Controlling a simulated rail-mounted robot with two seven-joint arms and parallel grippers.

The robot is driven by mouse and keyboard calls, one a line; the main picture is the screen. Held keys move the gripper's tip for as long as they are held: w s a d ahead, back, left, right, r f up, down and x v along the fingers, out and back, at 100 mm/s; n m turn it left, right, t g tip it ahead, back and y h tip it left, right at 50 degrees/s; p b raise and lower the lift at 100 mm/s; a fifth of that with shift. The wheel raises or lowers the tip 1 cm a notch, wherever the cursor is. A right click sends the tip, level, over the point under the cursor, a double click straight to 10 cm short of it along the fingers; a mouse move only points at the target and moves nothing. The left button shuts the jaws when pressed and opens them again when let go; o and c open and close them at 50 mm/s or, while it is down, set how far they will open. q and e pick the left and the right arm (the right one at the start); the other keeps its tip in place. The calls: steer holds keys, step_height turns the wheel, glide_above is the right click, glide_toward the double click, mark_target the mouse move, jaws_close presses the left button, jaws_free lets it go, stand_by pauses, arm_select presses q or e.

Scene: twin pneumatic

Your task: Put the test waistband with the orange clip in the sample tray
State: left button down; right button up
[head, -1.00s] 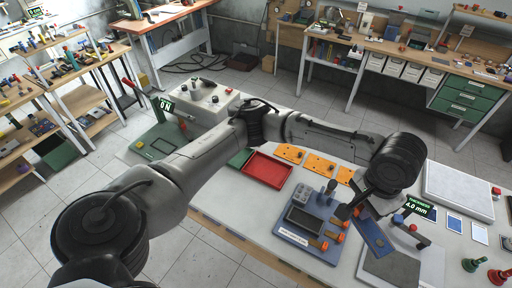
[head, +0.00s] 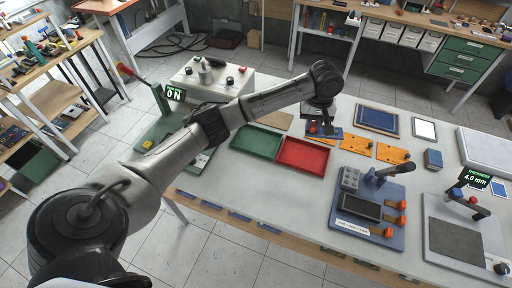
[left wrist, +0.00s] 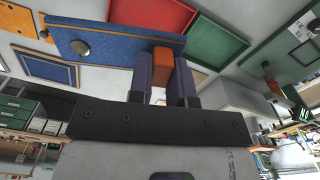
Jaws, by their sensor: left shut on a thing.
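My left gripper (head: 318,130) is shut on the orange clip (left wrist: 162,68) of a blue waistband strip (left wrist: 115,42). A round grey button shows on the strip in the left wrist view. In the head view the gripper hangs just behind the red tray (head: 302,155), and the strip is small and partly hidden by the gripper. The red tray and the green tray (head: 257,142) beside it look empty. I cannot tell from labels which is the sample tray. My right gripper is not in view.
Orange boards (head: 393,153) lie right of the red tray. A blue fixture with a lever and orange clips (head: 365,208) stands in front of them. A thickness gauge (head: 462,225) is at far right, a force tester (head: 163,130) at left. The table's front middle is clear.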

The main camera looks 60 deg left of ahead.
arm_select(q)
steer(key=a+f+n+b, duration=0.2)
steer(key=a+f+n, duration=0.1)
steer(key=a+f, duration=0.4)
steer(key=n+b, duration=0.2)
steer(key=n, duration=0.1)
glide_above(248, 144)
step_height(248, 144, down, 13)
steer(key=shift+a+r, duration=0.1)
steer(key=shift+r, duration=0.05)
steer(key=shift+f, duration=2.1)
steer(key=c, duration=1.1)
jaws_free()
steer(key=shift+f, duration=0.1)
steer(key=shift+o, duration=0.2)
